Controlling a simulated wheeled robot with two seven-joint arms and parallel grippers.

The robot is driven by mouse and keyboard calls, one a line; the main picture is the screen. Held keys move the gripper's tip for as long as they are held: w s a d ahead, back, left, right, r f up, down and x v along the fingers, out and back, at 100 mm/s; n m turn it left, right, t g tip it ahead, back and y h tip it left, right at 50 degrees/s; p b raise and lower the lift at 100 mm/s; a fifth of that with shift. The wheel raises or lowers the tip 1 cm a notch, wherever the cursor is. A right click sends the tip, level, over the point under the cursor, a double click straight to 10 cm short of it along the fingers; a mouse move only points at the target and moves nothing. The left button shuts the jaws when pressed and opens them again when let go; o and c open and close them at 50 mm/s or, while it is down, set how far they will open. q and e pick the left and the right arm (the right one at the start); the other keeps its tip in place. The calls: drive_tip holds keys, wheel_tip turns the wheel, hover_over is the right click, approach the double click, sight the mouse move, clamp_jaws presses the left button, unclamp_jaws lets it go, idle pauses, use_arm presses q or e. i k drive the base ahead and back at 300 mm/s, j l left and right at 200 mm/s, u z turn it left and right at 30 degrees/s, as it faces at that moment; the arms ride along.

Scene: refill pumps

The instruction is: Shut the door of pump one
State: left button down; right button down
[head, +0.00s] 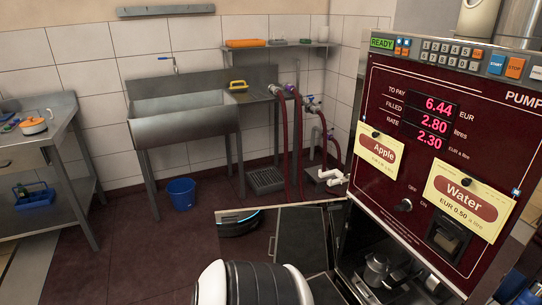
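The dark red pump (385,195) stands at the right. Its heading reads "PUMP", but the number is cut off by the picture's edge. Below its front panel, the lower compartment is open, with metal fittings (378,270) showing inside. What looks like its door (300,237) stands swung out to the left of the opening, a dark and grey panel with a small upright handle (272,245). A black-and-white banded part of my arm comes up at the bottom centre, in front of this panel's lower part. Neither gripper's fingers show.
A steel sink (182,126) and a shelf unit (50,150) stand along the back and left. A blue bucket (181,193) and a floor grate (265,180) are on the floor. Red hoses (299,140) hang beside the sink. The floor at lower left is clear.

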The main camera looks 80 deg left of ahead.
sight(306, 236)
drive_tip(key=k+j, duration=0.2)
drive_tip(key=j, duration=0.25)
drive_tip(key=k+j+z, duration=0.1)
drive_tip(key=j, duration=0.35)
drive_tip(key=k+j, duration=0.3)
drive_tip(key=j, duration=0.15)
drive_tip(key=k+j+z, duration=0.15)
drive_tip(key=j, duration=0.3)
drive_tip(key=k+j, duration=0.25)
drive_tip(key=j, duration=0.15)
drive_tip(key=k+j+z, duration=0.1)
drive_tip(key=k+j, duration=0.15)
drive_tip(key=j, duration=0.15)
drive_tip(key=k+j, duration=0.1)
drive_tip(key=j, duration=0.85)
drive_tip(key=k+j+z, duration=0.1)
drive_tip(key=j, duration=0.35)
drive_tip(key=k+j, duration=0.15)
drive_tip(key=j, duration=0.35)
drive_tip(key=j+z, duration=0.1)
drive_tip(key=j, duration=0.35)
drive_tip(key=i+j+z, duration=0.25)
drive_tip(key=j+z, duration=0.25)
drive_tip(key=j, duration=0.25)
drive_tip(key=i, duration=0.05)
